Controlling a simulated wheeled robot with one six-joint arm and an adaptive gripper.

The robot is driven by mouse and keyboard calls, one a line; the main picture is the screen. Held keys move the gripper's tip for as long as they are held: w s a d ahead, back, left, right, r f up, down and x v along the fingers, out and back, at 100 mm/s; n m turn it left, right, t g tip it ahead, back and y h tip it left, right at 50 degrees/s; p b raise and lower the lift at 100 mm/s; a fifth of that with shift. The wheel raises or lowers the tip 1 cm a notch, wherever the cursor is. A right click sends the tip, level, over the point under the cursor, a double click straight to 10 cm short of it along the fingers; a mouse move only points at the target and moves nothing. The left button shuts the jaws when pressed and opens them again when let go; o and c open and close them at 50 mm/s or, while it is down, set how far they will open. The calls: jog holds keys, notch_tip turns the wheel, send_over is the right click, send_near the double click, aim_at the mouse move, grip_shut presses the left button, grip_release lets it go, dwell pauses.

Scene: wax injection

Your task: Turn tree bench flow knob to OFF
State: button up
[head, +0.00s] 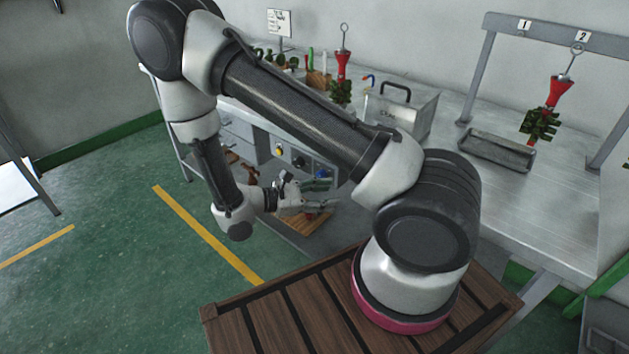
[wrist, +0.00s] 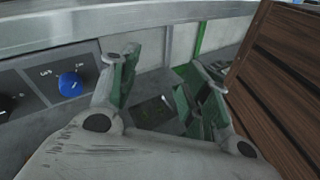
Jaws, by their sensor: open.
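A blue knob (wrist: 70,85) sits on a dark plate on the bench's front panel (wrist: 35,75). It also shows in the head view (head: 320,174). The marks beside it are too small to read, and I cannot tell its setting. A black knob (wrist: 4,104) is at the left edge of the wrist view. My gripper (wrist: 163,78) is open and empty, with green finger pads. It is in front of the panel, and the blue knob lies left of its left finger, outside the jaws and apart from them. In the head view my gripper (head: 318,193) is by the panel's right end.
A yellow button (head: 279,150) is left on the same panel. The metal benchtop (head: 480,180) overhangs above. On it stand a metal box (head: 400,112), a tray (head: 497,151) and red-topped wax trees (head: 541,110). Green floor (head: 130,240) is open to the left.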

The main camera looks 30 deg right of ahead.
notch_tip(320, 180, down, 4)
jog(key=w+a+f+n+t+h, duration=0.1)
jog(key=w+n+t+h, duration=0.1)
jog(key=w+t, duration=0.15)
jog(key=t, duration=0.5)
send_near(321, 175)
jog(key=w, duration=0.1)
jog(key=x, duration=0.8)
jog(key=shift+d+f+y, duration=0.2)
jog(key=shift+f+y, duration=0.1)
jog(key=shift+f, duration=0.25)
jog(key=shift+w+g, duration=0.1)
jog(key=shift+g, duration=0.15)
jog(key=shift+c, duration=0.3)
jog(key=c, duration=1)
